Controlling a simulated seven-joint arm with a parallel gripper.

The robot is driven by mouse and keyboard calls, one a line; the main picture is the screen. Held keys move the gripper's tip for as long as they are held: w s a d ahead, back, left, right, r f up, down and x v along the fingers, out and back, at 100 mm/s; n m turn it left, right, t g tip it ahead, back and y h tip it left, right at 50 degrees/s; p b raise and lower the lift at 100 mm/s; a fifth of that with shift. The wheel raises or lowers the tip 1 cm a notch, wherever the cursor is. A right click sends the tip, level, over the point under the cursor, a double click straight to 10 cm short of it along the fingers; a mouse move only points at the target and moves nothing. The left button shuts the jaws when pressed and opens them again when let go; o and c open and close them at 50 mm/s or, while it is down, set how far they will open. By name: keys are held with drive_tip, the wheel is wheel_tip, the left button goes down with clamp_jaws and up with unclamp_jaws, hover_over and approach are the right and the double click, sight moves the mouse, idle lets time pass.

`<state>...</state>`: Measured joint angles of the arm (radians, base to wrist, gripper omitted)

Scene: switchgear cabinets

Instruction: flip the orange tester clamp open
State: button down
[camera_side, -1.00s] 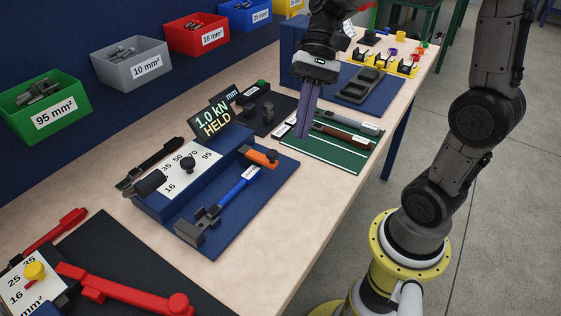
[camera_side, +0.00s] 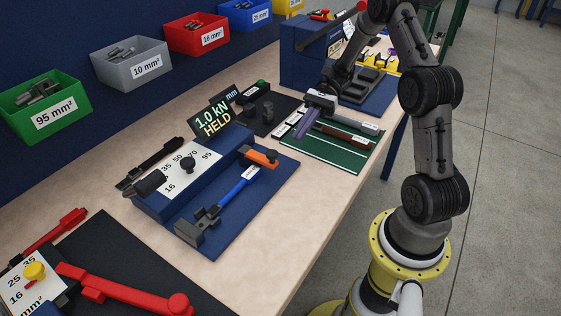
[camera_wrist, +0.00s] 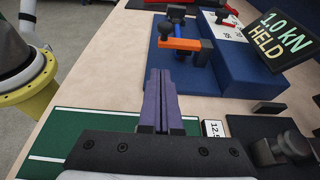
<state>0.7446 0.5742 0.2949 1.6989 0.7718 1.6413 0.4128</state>
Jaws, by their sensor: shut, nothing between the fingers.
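The orange clamp (camera_side: 262,157) lies flat at the right end of the blue tester (camera_side: 222,215), with a small dark piece at its end. It also shows in the wrist view (camera_wrist: 180,44), beyond my fingertips. A blue bar (camera_side: 236,187) runs from beside the clamp to a dark block (camera_side: 200,226) at the tester's other end. My gripper (camera_side: 297,135) has purple fingers, shut and empty, above the green mat (camera_side: 328,157). In the wrist view the closed fingers (camera_wrist: 160,74) point toward the tester, apart from the clamp.
The display (camera_side: 213,120) reads 1.0 kN HELD and stands behind the tester. Tools (camera_side: 345,137) lie on the green mat. Bare wood shows in front of the tester.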

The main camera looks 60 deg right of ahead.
sight(280, 171)
drive_tip(key=shift+a, duration=0.1)
drive_tip(key=x, duration=1)
